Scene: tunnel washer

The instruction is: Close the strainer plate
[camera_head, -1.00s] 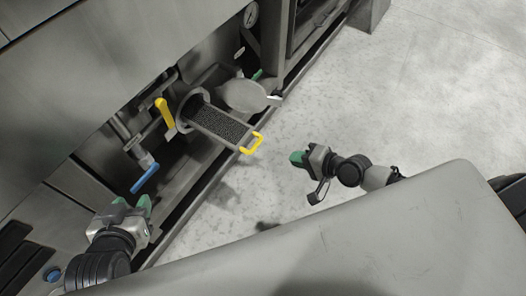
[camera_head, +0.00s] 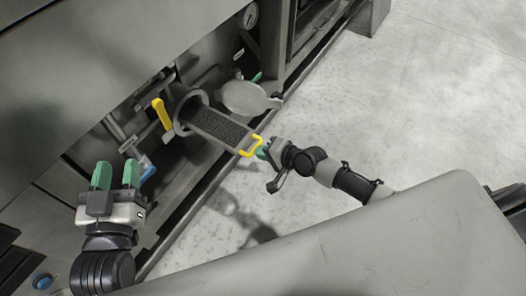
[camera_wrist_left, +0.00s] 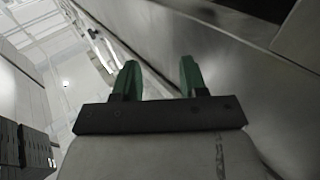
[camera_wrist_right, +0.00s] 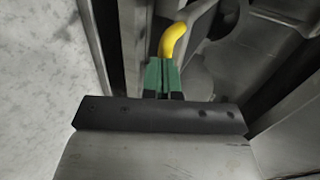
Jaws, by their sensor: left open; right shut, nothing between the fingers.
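The strainer plate (camera_head: 222,127), a dark perforated tray, sticks out of a round port (camera_head: 187,104) in the machine. Its yellow handle (camera_head: 251,147) is at the outer end; a yellow handle also shows in the right wrist view (camera_wrist_right: 174,40), just beyond the fingertips. My right gripper (camera_head: 263,150) is shut and empty, with its green fingertips at or right beside the handle; I cannot tell whether they touch. In the right wrist view its fingers (camera_wrist_right: 162,76) are together. My left gripper (camera_head: 116,176) is open and empty, its fingers (camera_wrist_left: 157,78) apart, left of the port.
A round grey cover (camera_head: 250,98) stands swung open right of the port. A yellow lever (camera_head: 162,114) is on the port's left side. A blue-handled valve (camera_head: 147,172) is near my left gripper. The floor (camera_head: 440,100) at right is clear.

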